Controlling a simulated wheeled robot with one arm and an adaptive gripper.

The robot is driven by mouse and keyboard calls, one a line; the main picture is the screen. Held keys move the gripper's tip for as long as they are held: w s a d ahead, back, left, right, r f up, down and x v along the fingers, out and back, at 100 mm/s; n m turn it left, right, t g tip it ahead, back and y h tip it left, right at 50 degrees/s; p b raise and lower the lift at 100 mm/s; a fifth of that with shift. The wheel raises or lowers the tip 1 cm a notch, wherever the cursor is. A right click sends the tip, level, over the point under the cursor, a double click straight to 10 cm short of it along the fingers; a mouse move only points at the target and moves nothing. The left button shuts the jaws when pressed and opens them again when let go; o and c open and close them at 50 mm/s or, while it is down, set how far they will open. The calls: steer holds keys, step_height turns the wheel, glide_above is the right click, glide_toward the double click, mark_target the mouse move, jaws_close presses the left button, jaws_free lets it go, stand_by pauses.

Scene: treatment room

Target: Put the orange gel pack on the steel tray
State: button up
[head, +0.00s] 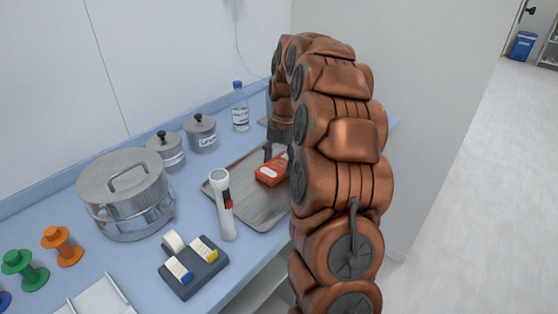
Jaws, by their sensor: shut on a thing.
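The orange gel pack (268,174) is over the steel tray (262,212), near the tray's back right part. I cannot tell whether the pack touches the tray or is held just above it. My gripper (279,158) is pointing down and shut on the gel pack. Part of the gripper, the right side of the pack and the right side of the tray are hidden behind my arm.
A white flashlight (225,205) stands at the tray's front left edge. A steel pot (128,195), two lidded canisters (201,134) and a bottle (240,108) stand on the blue counter. A dark grey block (195,275) with rolls sits in front.

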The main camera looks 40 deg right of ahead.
mark_target(283, 161)
steer(key=shift+f, duration=0.15)
steer(key=o, duration=1.2)
steer(key=shift+o, duration=0.2)
step_height(283, 161, up, 12)
steer(key=d+b, duration=0.1)
steer(key=shift+w+d, duration=0.2)
steer(key=shift+d, duration=0.2)
stand_by(0.3)
